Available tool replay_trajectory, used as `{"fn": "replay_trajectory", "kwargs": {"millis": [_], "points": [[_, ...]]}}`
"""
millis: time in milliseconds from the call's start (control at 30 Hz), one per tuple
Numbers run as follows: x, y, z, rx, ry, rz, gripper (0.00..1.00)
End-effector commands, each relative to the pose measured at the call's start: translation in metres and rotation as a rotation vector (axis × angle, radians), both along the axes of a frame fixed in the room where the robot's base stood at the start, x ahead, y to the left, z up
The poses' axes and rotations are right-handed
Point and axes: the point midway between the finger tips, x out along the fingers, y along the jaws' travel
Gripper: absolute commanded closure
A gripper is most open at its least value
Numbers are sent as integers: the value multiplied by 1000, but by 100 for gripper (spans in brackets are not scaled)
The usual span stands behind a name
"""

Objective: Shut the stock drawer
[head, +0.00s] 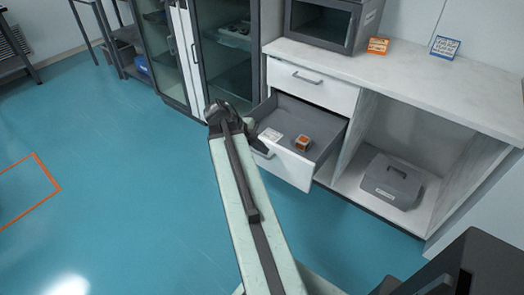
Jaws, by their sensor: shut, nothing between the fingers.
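The stock drawer (293,168) is the lower drawer of the white cabinet and stands pulled out, its white front facing the lower left. Its grey handle (262,154) shows partly beside my arm. Inside lie a white flat item (270,136) and a small orange-brown box (302,143). My gripper (229,112) is at the dark far end of my arm, left of the drawer's left front corner in the picture. It is shut and empty; its fingertips are not clear. My arm covers part of the floor in front of the drawer, and I cannot tell whether it touches the front.
A closed upper drawer (311,84) sits above. A microwave-like box (322,24) and two small signs stand on the counter (440,85). A grey case (391,181) lies in the open bay at right. A glass-doored cabinet (226,65) stands left.

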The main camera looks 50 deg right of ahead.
Motion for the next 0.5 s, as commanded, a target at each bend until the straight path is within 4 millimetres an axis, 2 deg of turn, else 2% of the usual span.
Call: {"fn": "replay_trajectory", "kwargs": {"millis": [33, 267, 333, 500], "points": [[-5, -6, -20, 0, -1, -3, 100], [-23, -28, -59, 0, 0, -1, 100], [-22, -42, -50, 0, -1, 0, 100], [-22, -62, -49, 1, 0, 2, 100]]}}
